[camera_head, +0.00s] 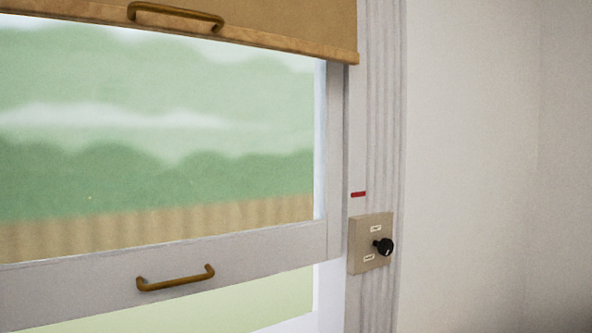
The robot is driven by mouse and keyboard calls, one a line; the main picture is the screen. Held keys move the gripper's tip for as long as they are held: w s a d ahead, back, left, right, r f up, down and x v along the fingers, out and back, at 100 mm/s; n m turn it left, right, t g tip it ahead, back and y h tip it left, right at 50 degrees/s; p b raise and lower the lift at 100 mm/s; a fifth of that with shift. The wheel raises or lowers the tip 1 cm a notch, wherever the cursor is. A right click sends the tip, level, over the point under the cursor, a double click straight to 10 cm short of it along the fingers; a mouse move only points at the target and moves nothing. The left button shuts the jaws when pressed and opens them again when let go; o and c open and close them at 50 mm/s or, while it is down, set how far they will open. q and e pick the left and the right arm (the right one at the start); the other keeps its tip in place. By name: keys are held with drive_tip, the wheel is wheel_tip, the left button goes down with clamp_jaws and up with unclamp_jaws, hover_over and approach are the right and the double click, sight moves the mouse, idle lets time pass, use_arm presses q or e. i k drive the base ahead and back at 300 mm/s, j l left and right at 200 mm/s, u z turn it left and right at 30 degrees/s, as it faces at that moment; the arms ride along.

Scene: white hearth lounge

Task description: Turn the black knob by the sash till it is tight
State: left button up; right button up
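The black knob (384,247) sticks out from a beige plate (357,258) on the right window jamb. Neither of my grippers is in view, and nothing touches the knob.
A tan blind (260,32) with a brass pull (176,15) hangs over the top of the window. A small red mark (358,194) is on the jamb above the plate. The white wall (470,160) to the right is bare, and the space before the knob is clear.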

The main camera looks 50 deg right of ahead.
sight(386, 246)
drive_tip(key=k, duration=0.5)
drive_tip(key=k+z, duration=0.15)
drive_tip(key=z, duration=1.1)
drive_tip(key=j+z, duration=0.55)
drive_tip(key=z, duration=0.15)
drive_tip(key=i+j, duration=0.3)
drive_tip(key=i, duration=0.1)
